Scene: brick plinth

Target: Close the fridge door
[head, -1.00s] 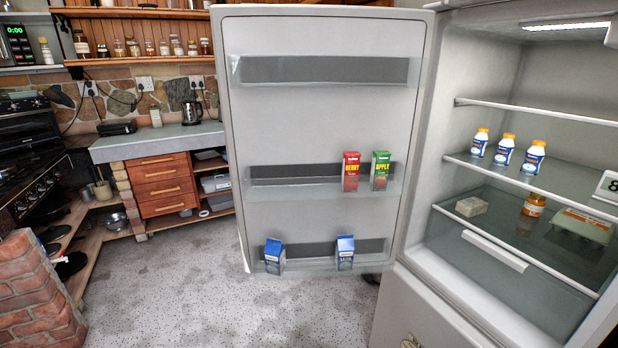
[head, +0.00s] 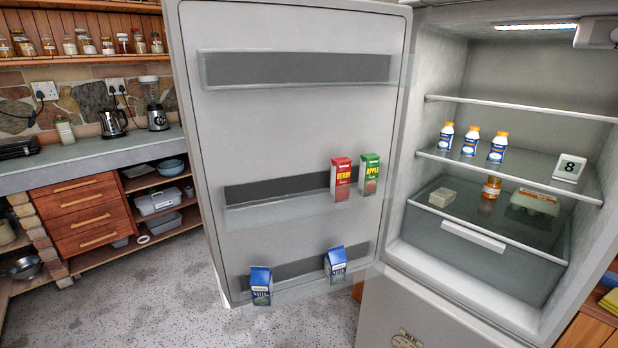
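The fridge door (head: 300,125) stands wide open, its inner side facing me, left of the fridge body (head: 400,310). The door's middle shelf holds a red berry carton (head: 341,180) and a green apple carton (head: 369,176). Its bottom shelf holds two blue milk cartons, one at the left (head: 261,287) and one at the right (head: 336,265). Inside the lit fridge are several shelves with three white-and-blue bottles (head: 471,141), an orange jar (head: 491,188), an egg carton (head: 534,203) and a pale block (head: 442,197). Neither of my grippers is in view.
A counter (head: 90,158) with a kettle (head: 113,122), a blender (head: 155,105) and wooden drawers (head: 90,215) stands behind at the left. Open speckled floor (head: 130,290) lies before the door. A wooden shelf unit (head: 597,312) is at the right edge.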

